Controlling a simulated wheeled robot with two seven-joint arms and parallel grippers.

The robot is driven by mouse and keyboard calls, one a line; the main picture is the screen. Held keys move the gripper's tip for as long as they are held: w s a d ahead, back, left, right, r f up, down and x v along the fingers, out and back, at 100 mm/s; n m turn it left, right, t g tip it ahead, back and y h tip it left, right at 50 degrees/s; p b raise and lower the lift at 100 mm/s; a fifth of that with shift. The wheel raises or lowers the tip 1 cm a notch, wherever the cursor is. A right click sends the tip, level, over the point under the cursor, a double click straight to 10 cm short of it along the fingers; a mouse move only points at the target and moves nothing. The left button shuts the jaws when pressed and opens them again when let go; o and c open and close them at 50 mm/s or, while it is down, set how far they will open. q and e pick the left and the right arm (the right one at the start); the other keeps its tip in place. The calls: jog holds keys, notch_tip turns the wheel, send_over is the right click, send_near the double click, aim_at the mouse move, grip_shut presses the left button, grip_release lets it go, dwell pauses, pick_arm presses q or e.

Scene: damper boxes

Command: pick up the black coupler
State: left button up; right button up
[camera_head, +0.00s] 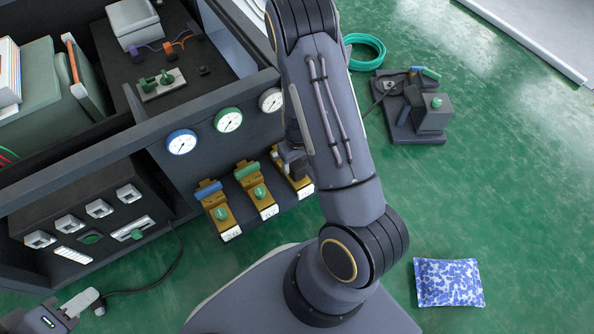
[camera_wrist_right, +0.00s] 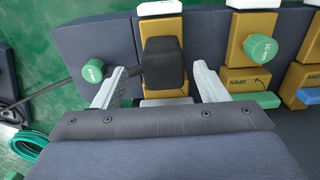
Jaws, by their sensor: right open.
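The black coupler (camera_wrist_right: 163,62) sits on a brass-coloured block in the right wrist view. My right gripper (camera_wrist_right: 160,88) is open, with one pale finger on each side of the coupler and gaps between. In the head view my right arm covers much of this spot, at the rightmost brass block (camera_head: 303,187). My left gripper (camera_head: 85,303) is at the lower left of the head view, by the end of a black cable (camera_head: 150,288). Whether it grips the cable end is unclear.
Two more brass blocks, with a blue lever (camera_head: 208,190) and a green lever (camera_head: 246,169), stand beside it below round gauges (camera_head: 228,120). A dark device (camera_head: 420,115), a green hose coil (camera_head: 368,52) and a blue patterned cushion (camera_head: 448,283) lie on the green floor.

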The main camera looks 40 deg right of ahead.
aim_at(297, 164)
jog(key=f, duration=0.2)
jog(key=f+b, duration=0.1)
jog(key=f, duration=0.1)
jog(key=shift+a+b, duration=0.2)
jog(key=shift+b, duration=0.1)
jog(key=shift+r, duration=0.15)
jog(key=c, duration=1.2)
jog(key=shift+r, duration=0.1)
